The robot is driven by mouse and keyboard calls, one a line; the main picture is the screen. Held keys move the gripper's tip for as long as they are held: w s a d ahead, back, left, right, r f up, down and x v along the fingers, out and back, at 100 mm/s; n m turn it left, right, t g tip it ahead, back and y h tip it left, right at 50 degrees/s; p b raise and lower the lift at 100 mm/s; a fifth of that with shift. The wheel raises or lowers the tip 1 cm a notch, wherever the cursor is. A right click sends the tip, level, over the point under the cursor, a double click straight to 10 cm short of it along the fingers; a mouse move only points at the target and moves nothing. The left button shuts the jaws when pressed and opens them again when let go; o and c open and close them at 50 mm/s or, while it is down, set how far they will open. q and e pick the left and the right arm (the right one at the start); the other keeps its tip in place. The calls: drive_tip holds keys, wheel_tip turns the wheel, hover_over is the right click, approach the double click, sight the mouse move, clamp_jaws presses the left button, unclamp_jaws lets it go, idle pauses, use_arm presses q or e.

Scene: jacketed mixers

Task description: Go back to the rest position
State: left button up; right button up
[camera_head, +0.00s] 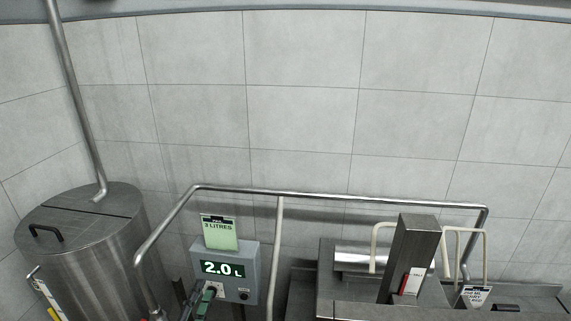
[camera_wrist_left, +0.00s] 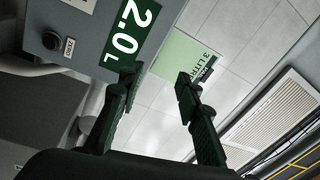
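My left gripper (camera_head: 195,298) shows at the bottom edge of the head view, in front of the grey control box (camera_head: 247,262). In the left wrist view its two dark fingers (camera_wrist_left: 158,82) stand apart with nothing between them. The box's display (camera_head: 222,269) reads 2.0 L and also shows large and tilted in the left wrist view (camera_wrist_left: 132,30). My right gripper is in neither view.
A pale green card (camera_head: 220,233) marked 3 LITRES stands on the box. A bent steel rail (camera_head: 335,196) runs around it. A lidded steel vessel (camera_head: 90,245) stands at left, steel equipment (camera_head: 412,260) at right. The upper tiled wall (camera_head: 300,90) is clear.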

use_arm(q)
drive_tip(key=s+a+f+n+g+y, duration=0.35)
drive_tip(key=s+a+f+n, duration=0.2)
drive_tip(key=f, duration=0.45)
drive_tip(key=s+a+f+n+g+y, duration=0.35)
drive_tip(key=a+f+n, duration=0.3)
drive_tip(key=f, duration=0.25)
drive_tip(key=s+f+n+g+h, duration=0.15)
drive_tip(key=s+f+g, duration=0.25)
drive_tip(key=s+f, duration=0.45)
drive_tip(key=s+f+n+g+h, duration=0.1)
drive_tip(key=s+f+n+g, duration=0.4)
drive_tip(key=s, duration=0.7)
drive_tip(key=s+d+f+m+g+b, duration=0.1)
drive_tip(key=s+f+b, duration=0.15)
drive_tip(key=f, duration=1.65)
drive_tip(key=s+f+m+b, duration=0.1)
drive_tip(key=f+b, duration=0.3)
drive_tip(key=f, duration=1.6)
drive_tip(key=s+f+g+b, duration=0.1)
drive_tip(key=s+f+b, duration=0.3)
drive_tip(key=s+f, duration=1.5)
drive_tip(key=shift+f+m+h, duration=0.35)
drive_tip(key=shift+f+h, duration=0.1)
drive_tip(key=shift+f, duration=0.25)
